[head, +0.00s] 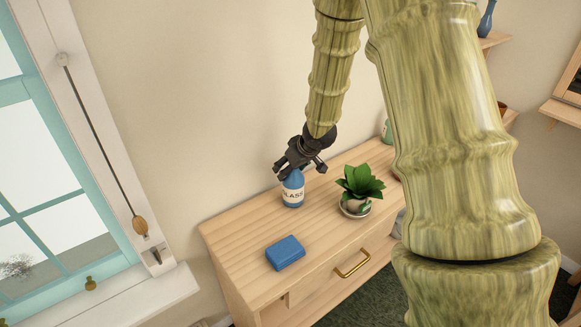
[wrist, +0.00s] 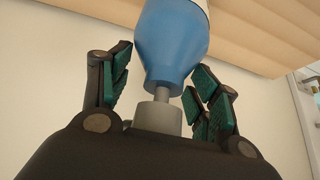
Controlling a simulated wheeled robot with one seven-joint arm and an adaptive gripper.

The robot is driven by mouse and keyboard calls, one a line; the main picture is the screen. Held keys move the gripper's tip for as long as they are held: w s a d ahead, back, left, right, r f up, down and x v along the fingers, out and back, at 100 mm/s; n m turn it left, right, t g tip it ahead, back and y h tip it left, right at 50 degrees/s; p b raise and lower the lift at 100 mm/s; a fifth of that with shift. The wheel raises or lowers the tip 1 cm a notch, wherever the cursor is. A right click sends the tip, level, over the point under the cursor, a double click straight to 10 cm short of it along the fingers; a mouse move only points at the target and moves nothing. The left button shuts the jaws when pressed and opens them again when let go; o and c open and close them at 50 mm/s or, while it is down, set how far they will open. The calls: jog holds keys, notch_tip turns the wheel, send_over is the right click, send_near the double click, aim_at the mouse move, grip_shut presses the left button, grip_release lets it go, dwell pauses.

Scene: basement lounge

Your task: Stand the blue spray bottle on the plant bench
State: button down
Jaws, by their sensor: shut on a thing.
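The blue spray bottle (head: 293,189) has a white label and is upright over the wooden plant bench (head: 235,240), near its back edge. I cannot tell whether its base touches the top. My gripper (head: 301,166) points down onto the bottle's upper part and is shut on it. In the wrist view the blue bottle (wrist: 172,45) lies between the dark fingers with green pads (wrist: 162,85). The fingers hide part of the bottle's top in the head view.
A potted plant (head: 360,184) on a dish stands right of the bottle. A blue block (head: 285,253) lies at the bench's front left. Bare wood lies between them. The wall is close behind, and a window (head: 60,180) is at left.

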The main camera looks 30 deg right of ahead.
jog(key=shift+f, duration=0.1)
jog(key=shift+c, duration=1.9)
grip_release()
jog(key=shift+s+r, duration=0.3)
jog(key=shift+r, duration=0.35)
jog(key=v, duration=1)
jog(key=shift+s+r+p, duration=0.25)
jog(key=shift+r+p, duration=0.05)
jog(key=shift+d, duration=0.1)
